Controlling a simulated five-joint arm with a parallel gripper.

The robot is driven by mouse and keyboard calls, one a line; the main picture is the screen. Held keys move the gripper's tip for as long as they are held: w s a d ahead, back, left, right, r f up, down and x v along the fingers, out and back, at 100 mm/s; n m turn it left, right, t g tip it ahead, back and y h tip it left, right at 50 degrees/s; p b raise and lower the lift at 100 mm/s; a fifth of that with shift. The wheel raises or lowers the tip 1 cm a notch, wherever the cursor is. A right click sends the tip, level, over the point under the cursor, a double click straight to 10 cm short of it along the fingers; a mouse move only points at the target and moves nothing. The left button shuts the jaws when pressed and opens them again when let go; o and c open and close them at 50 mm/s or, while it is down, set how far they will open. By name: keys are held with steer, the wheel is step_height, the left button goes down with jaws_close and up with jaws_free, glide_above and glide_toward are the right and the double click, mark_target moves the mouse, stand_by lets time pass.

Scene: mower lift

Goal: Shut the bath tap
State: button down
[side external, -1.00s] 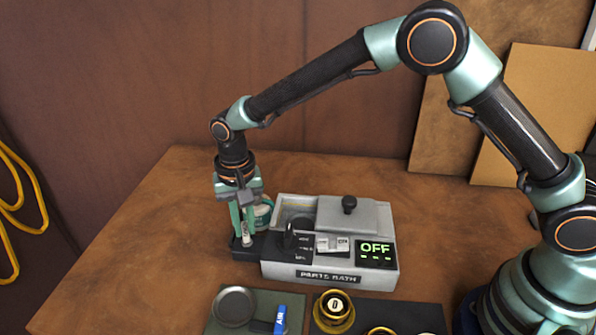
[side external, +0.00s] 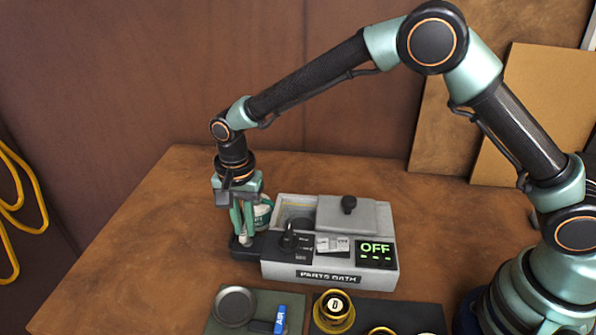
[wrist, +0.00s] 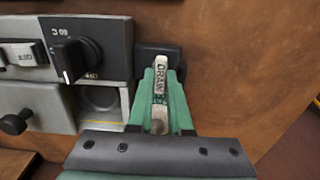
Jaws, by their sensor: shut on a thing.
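The parts bath (side external: 285,271) is a grey box with a display reading OFF. The tap is a black block (side external: 268,245) at its left side. In the wrist view its pale handle (wrist: 160,70), marked DRAIN, stands between my two green fingers. My gripper (side external: 243,238) points down at the tap and is shut on this handle. The fingers hide the handle's sides, and in the side view they hide most of it. I cannot tell whether the tap is open or shut.
A black dial (wrist: 72,60) sits on the bath close to the tap. A lid with a black knob (side external: 349,205) covers part of the bath. A green and white can (side external: 263,212) stands behind my gripper. Trays with parts lie in front; the table at left is clear.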

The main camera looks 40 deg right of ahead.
mark_target(245, 229)
steer(key=shift+w+r, duration=0.1)
steer(key=c, duration=0.8)
jaws_free()
steer(key=shift+c, duration=0.2)
step_height(245, 229, up, 12)
steer(key=shift+d, duration=0.1)
steer(key=s+d+r+n+t, duration=0.25)
steer(key=s+d+r, duration=0.25)
steer(key=d, duration=0.4)
steer(key=s+d+r+n+t, duration=0.2)
steer(key=s+d+r+n, duration=0.25)
steer(key=d, duration=0.55)
steer(key=s+d+f+n+t, duration=0.1)
steer(key=s+d+f+n, duration=0.1)
steer(key=s+d, duration=0.2)
steer(key=shift+s+d+f, duration=0.3)
steer(key=shift+s, duration=0.85)
